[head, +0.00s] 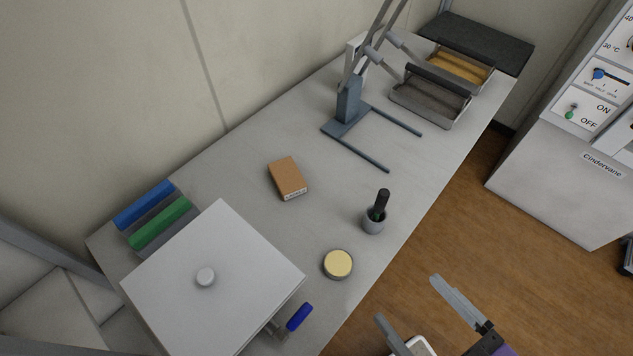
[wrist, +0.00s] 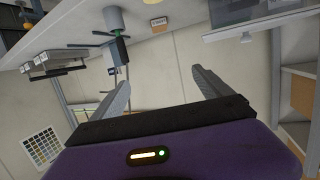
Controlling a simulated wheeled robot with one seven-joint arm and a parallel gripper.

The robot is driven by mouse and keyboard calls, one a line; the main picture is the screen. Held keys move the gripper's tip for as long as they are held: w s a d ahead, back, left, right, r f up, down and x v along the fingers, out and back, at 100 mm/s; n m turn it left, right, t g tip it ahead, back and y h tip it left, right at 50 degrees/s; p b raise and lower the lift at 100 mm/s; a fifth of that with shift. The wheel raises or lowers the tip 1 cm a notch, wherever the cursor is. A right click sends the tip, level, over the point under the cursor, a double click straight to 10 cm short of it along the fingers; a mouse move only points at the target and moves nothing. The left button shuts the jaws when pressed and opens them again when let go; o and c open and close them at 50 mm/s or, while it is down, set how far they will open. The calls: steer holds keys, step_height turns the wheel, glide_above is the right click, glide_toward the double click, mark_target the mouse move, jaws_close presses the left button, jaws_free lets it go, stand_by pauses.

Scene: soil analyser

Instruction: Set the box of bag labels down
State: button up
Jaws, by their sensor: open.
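The box of bag labels (head: 286,175) is a small brown carton with a pale label strip on its near edge. It lies flat on the grey bench (head: 235,165), between the white lidded unit and the blue-grey stand. A small brown box with a pale label, likely the same one, shows at the top of the wrist view (wrist: 159,23). My gripper (head: 408,298) is at the lower right of the head view, beyond the bench's front edge and well apart from the box. Its two fingers are spread with nothing between them, also in the wrist view (wrist: 161,78).
A grey mortar (head: 373,224) with a dark pestle and a round yellow-topped tin (head: 338,265) stand near the front edge. The white lidded unit (head: 240,255) fills the near left. The stand (head: 347,115) and trays (head: 430,98) are farther back. Bench around the box is clear.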

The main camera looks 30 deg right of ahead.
steer(key=w+a+f+g+y+b, duration=0.1)
steer(key=w+a+f+g, duration=0.15)
steer(key=w, duration=2.45)
steer(key=w+a+f+g+y+b, duration=0.15)
steer(key=w+a, duration=0.25)
steer(key=w, duration=2.2)
steer(key=g+h, duration=0.2)
steer(key=g, duration=0.9)
glide_above(287, 174)
steer(key=shift+m, duration=0.3)
steer(key=f, duration=0.5)
steer(key=shift+d+f, duration=0.2)
steer(key=shift+d, duration=0.2)
steer(key=shift+s+f, duration=0.15)
steer(key=shift+f, duration=0.1)
steer(key=shift+f+p, duration=0.35)
steer(key=shift+f, duration=0.55)
steer(key=shift+a+f+p, duration=0.15)
steer(key=shift+a+f, duration=0.05)
steer(key=shift+f, duration=1.2)
steer(key=shift+a+f+p, duration=0.15)
steer(key=shift+a+f, duration=0.05)
steer(key=shift+f, duration=1.15)
steer(key=shift+c, duration=0.4)
